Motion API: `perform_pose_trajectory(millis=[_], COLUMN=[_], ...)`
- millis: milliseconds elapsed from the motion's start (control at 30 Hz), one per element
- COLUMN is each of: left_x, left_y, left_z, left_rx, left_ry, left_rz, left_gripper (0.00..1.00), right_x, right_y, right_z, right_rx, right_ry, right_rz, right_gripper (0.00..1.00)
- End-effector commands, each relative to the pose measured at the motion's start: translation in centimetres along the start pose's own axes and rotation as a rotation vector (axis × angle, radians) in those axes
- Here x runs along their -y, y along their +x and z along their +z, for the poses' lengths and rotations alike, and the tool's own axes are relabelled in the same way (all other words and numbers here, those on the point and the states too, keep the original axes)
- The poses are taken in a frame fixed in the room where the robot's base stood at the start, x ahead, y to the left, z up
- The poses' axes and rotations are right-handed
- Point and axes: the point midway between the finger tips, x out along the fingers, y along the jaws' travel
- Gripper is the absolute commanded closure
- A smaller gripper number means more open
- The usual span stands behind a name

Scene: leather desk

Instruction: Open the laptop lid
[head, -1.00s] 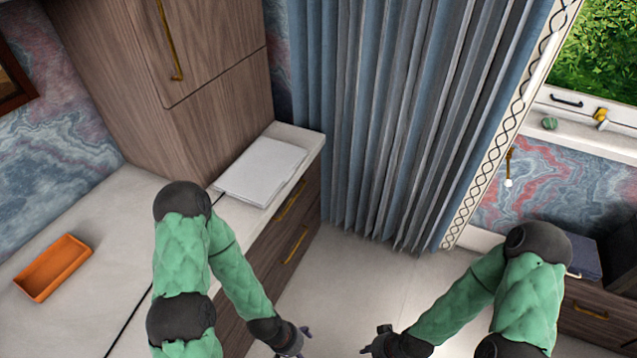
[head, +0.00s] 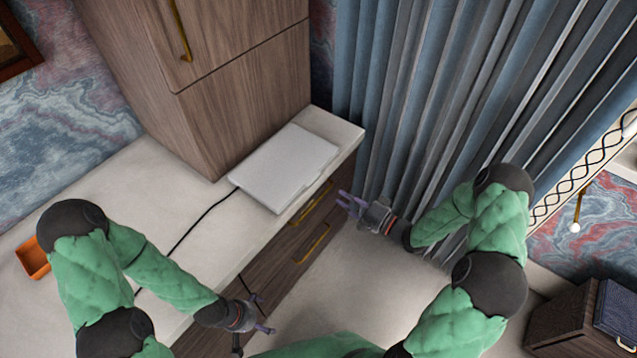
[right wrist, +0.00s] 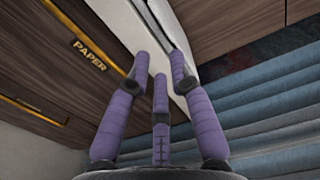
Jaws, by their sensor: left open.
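The laptop (head: 285,168) is a flat, pale grey slab, lid closed, on the white counter beside the wooden cabinet. My right gripper (head: 347,202) is to the right of the laptop, off the counter's front edge and apart from the laptop. Its purple fingers look spread and empty. In the right wrist view the fingers (right wrist: 160,70) point toward a pale edge; I cannot tell there which part is laptop. My left gripper (head: 262,314) is open and empty, in front of the drawers, well below the laptop in the picture.
A dark cable (head: 205,212) runs from the laptop along the counter (head: 150,175). The wooden cabinet (head: 235,90) stands behind the laptop. Drawers with brass handles (head: 312,243) are under the counter. Curtains (head: 420,110) hang to the right. An orange tray (head: 32,258) is at the far left.

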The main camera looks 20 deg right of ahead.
Motion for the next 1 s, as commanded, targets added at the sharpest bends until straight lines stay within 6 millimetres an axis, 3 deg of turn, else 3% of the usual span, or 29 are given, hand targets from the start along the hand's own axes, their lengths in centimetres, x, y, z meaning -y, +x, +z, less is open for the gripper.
perform_pose_trajectory(millis=[167,600,1000], left_x=[0.2,0.9,1.0], left_y=[0.6,2.5,2.8], left_z=[0.0,-0.1,-0.1], left_rx=[0.0,0.0,0.0], left_ry=[0.0,0.0,0.0], left_rz=[0.0,0.0,0.0], left_gripper=[0.0,0.0,0.0], right_x=[0.0,-0.1,0.1], right_y=[1.8,9.0,10.7], right_z=[0.2,0.2,0.1], right_rx=[0.009,0.007,0.003], right_ry=[0.004,0.001,0.004], right_rz=[-0.006,-0.004,-0.003], right_gripper=[0.78,0.78,0.78])
